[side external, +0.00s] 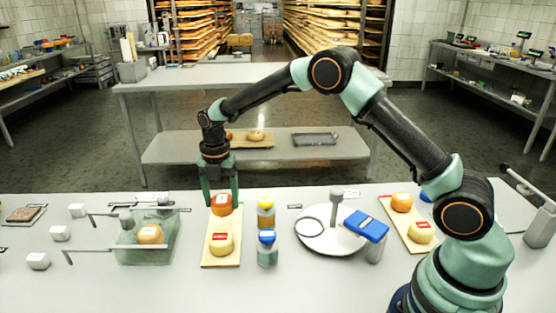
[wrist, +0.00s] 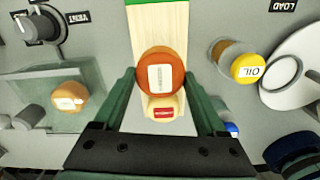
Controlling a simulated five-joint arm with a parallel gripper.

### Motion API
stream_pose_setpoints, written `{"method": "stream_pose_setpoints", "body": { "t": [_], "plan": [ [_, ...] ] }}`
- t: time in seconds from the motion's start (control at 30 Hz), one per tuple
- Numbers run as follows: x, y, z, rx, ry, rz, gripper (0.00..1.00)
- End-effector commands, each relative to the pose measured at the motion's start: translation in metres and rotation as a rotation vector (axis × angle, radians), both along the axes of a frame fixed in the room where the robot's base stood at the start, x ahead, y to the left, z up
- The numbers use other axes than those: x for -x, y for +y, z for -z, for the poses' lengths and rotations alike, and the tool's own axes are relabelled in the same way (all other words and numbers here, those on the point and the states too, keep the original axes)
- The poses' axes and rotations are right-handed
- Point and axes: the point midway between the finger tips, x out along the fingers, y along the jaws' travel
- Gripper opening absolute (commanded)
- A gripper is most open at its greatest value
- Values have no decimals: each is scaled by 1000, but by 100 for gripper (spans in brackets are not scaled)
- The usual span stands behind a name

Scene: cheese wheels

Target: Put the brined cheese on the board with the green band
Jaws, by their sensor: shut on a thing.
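My gripper (side external: 220,197) points down and is shut on an orange-red cheese with a pale label (side external: 221,207); this cheese also shows between the fingers in the wrist view (wrist: 161,82). It is over the wooden board (side external: 207,258). I cannot tell whether it touches the wood. The board's green band (wrist: 156,2) shows at the top edge of the wrist view. A yellow cheese with a red label (side external: 221,243) sits on the board's near part, partly hidden by the held cheese in the wrist view. Another orange cheese (side external: 150,234) is in the clear tank (side external: 125,252).
A yellow-capped bottle (side external: 266,213) and a blue-capped jar (side external: 267,250) stand close right of the board. A round white plate (side external: 318,241) with a post is further right. A second board (side external: 395,218) holds two cheeses. White cubes (side external: 60,233) lie far left.

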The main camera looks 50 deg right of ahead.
Motion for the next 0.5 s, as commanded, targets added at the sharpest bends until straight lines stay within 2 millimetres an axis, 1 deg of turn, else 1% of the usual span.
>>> {"method": "stream_pose_setpoints", "body": {
  "t": [0.2,0.27,0.33,0.5],
  "plan": [
    [1,0,31,1,4,0,13],
    [1,0,37,0,2,0,13],
    [0,0,40,0,1,0,13],
    [0,0,39,0,0,0,13]
  ]
}}
